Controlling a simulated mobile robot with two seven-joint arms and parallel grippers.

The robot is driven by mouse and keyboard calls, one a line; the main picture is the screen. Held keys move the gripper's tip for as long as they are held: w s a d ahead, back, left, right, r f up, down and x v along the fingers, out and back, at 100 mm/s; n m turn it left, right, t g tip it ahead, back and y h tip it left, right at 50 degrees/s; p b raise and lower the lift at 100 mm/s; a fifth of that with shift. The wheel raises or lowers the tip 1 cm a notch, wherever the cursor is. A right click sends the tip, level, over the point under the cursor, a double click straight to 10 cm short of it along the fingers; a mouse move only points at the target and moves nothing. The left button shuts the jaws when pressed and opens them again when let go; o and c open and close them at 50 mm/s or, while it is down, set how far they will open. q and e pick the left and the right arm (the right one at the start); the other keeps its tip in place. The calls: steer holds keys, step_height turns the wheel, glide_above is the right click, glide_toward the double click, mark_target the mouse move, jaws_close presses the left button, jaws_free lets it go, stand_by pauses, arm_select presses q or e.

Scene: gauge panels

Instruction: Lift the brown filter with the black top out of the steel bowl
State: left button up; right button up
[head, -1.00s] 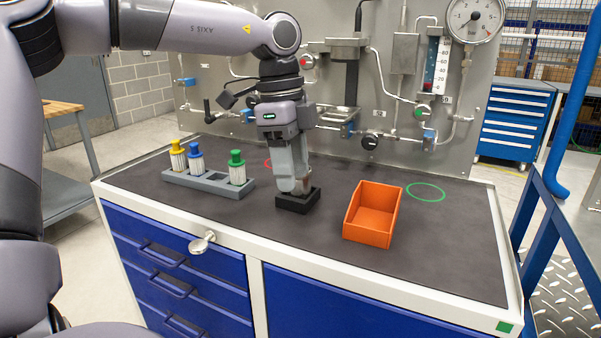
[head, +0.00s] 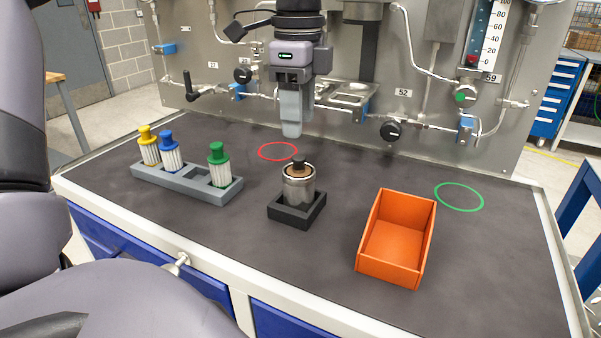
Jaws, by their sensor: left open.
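The steel bowl (head: 298,190) is a small shiny cup standing upright in a black square holder (head: 301,212) on the dark bench top. The brown filter (head: 298,171) sits inside the bowl, and only its brown upper part and black top (head: 298,159) show above the rim. My left gripper (head: 292,132) points down above and slightly behind the filter in the picture, apart from it. It is open with nothing in it; its fingers overlap from this angle. My right gripper is not in view.
A grey rack (head: 190,186) at the left holds white filters with yellow, blue and green tops. An orange bin (head: 396,240) stands empty at the right. Red (head: 278,151) and green (head: 459,196) circles mark the bench. The gauge panel with pipes and valves (head: 393,131) rises behind.

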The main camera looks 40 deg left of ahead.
mark_target(299, 157)
arm_select(q)
steer(key=shift+w+a, duration=0.1)
steer(key=shift+f, duration=0.25)
step_height(299, 157, down, 6)
steer(key=shift+f, duration=0.25)
jaws_close()
